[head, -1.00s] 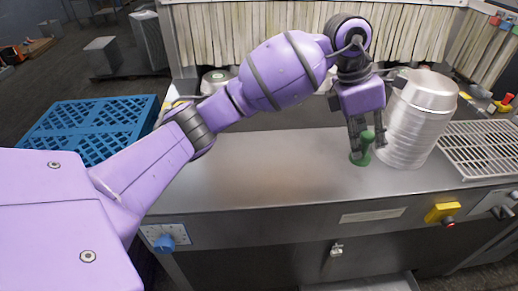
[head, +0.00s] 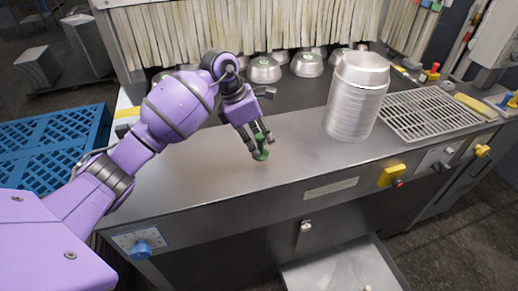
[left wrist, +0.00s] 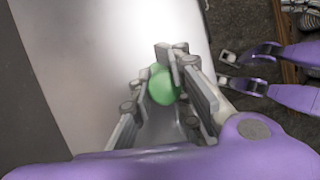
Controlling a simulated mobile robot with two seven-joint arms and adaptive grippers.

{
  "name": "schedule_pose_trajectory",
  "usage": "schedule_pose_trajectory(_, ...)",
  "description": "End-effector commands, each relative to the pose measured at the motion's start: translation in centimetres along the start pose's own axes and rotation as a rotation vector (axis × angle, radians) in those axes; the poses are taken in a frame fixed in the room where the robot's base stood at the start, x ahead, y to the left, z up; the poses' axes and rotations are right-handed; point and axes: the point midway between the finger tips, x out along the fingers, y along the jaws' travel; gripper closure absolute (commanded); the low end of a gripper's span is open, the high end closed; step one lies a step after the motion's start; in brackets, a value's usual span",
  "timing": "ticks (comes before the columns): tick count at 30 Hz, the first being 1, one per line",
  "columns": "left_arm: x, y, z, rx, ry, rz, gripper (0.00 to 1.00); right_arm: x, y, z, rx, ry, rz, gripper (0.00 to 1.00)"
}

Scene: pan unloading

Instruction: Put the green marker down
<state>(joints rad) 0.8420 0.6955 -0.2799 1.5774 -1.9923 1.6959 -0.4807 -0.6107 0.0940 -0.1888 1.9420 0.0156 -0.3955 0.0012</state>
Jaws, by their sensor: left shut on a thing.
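The green marker (head: 261,153) is a small upright piece with a wider base. My left gripper (head: 257,143) is shut on its upper part. The marker is over the left-middle part of the steel counter (head: 210,175), well left of the pan stack (head: 355,103). Its base is at or just above the counter top; I cannot tell whether it touches. In the left wrist view the marker (left wrist: 163,86) shows as a round green top between the two grey fingers (left wrist: 160,92), with bright counter behind it.
Several upturned metal bowls (head: 264,70) stand along the back under a strip curtain (head: 240,30). A wire rack (head: 425,113) lies right of the pan stack. Yellow and blue controls (head: 391,175) sit on the front panel. The counter's left and front middle is clear.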

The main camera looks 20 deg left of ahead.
Motion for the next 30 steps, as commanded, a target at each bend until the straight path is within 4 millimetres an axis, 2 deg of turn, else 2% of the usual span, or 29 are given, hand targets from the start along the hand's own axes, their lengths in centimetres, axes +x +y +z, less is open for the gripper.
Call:
schedule_pose_trajectory(6, 2.7, 0.4, -1.3, -0.001, 0.0, -0.001, 1.0, 0.1, -0.2, -0.5, 0.003, 0.008, -0.002, 1.0)
schedule_pose_trajectory(18, 3.4, 0.5, -1.6, 0.0, 0.002, 0.001, 1.0, 0.3, -0.3, -0.3, 0.004, 0.004, -0.004, 1.0)
schedule_pose_trajectory(19, 3.4, 0.5, -1.7, -0.001, 0.003, 0.0, 0.83, 0.3, -0.3, -0.3, 0.004, 0.004, -0.004, 1.0)
schedule_pose_trajectory(24, 3.3, 0.5, -1.6, -0.001, 0.002, 0.0, 0.63, 0.3, -0.3, -0.4, 0.003, 0.006, -0.003, 1.0)
schedule_pose_trajectory(30, 3.3, 0.5, -1.6, -0.001, 0.002, 0.0, 0.63, 0.3, -0.3, -0.4, 0.003, 0.006, -0.003, 1.0)
